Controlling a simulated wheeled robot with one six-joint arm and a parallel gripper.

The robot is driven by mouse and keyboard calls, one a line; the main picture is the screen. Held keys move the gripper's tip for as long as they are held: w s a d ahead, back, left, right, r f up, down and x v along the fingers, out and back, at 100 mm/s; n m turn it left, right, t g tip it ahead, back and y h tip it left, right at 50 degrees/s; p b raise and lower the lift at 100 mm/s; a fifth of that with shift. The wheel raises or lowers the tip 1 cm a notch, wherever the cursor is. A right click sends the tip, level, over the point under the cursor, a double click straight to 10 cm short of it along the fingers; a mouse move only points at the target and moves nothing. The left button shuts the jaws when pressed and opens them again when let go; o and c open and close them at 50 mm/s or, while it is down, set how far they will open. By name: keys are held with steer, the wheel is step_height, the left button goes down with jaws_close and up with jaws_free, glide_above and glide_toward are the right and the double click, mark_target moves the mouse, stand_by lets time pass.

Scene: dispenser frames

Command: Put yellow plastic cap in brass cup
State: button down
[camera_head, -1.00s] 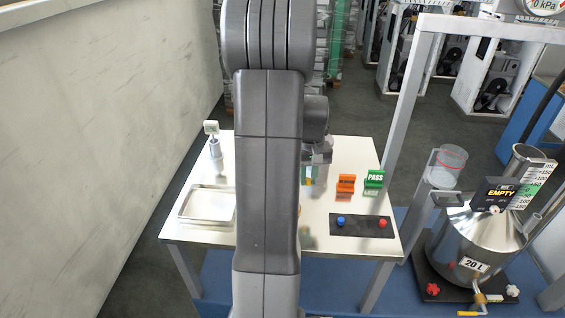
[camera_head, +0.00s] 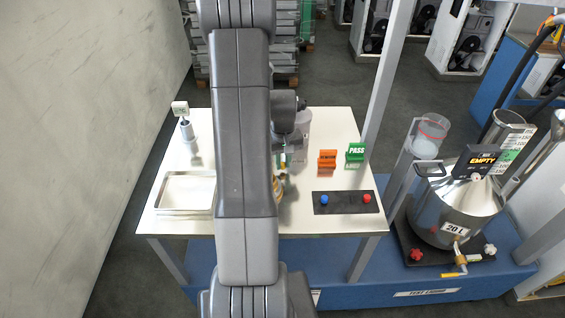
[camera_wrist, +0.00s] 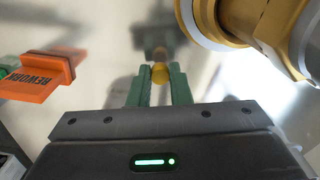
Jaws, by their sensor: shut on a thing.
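In the wrist view, my gripper (camera_wrist: 160,82) has its green fingers closed on the small yellow cap (camera_wrist: 160,73), held between the fingertips. A large brass-coloured round body with a pale rim (camera_wrist: 230,25), which looks like the brass cup, is close by at the upper right, apart from the fingers. In the head view, my arm hides most of the middle of the table. A brass-coloured edge (camera_head: 280,187) shows just right of the arm. The cap cannot be made out there.
The white table (camera_head: 310,225) carries a metal tray (camera_head: 186,192) at left, an orange REWORK sign (camera_head: 327,162), a green PASS sign (camera_head: 356,155) and a dark button panel (camera_head: 342,202) at right. A steel tank (camera_head: 455,210) and a frame post stand beyond the right side.

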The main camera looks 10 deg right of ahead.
steer(key=shift+f, duration=0.65)
steer(key=shift+f, duration=0.25)
steer(key=c, duration=1.3)
jaws_free()
steer(key=shift+r, duration=0.1)
steer(key=shift+c, duration=0.2)
